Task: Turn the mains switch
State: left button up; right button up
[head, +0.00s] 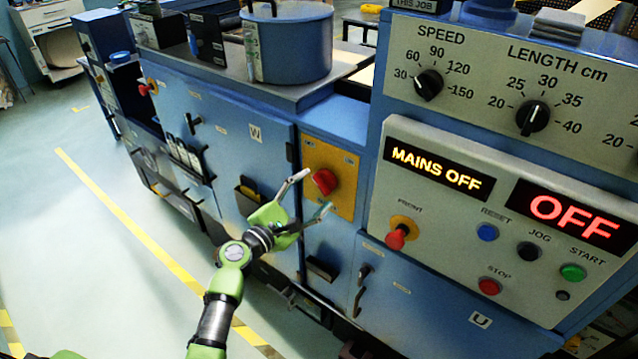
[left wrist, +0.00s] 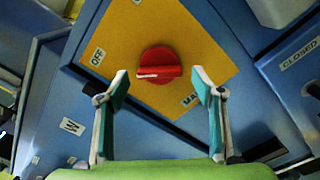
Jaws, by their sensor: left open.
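The mains switch (head: 325,182) is a red rotary knob on a yellow plate (head: 343,200) on the front of the blue machine. In the left wrist view the red knob (left wrist: 159,66) shows a white mark on its grip bar, and the plate has an OFF label and a partly hidden label starting "MA". My left gripper (head: 308,190) is open just in front of the knob, its fingers apart on either side of it. In the left wrist view the fingertips (left wrist: 164,85) sit short of the knob, with nothing between them. My right gripper is not in view.
A lit display (head: 439,168) reads MAINS OFF and a second (head: 562,215) reads OFF. A blue pot (head: 290,42) stands on top. Open floor (head: 70,250) lies left.

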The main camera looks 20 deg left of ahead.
aim_at(323, 183)
pick_arm(q)
jog(key=shift+x, duration=1.4)
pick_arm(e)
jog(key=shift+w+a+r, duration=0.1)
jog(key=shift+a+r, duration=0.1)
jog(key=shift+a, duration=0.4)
pick_arm(q)
jog(key=c, duration=1.1)
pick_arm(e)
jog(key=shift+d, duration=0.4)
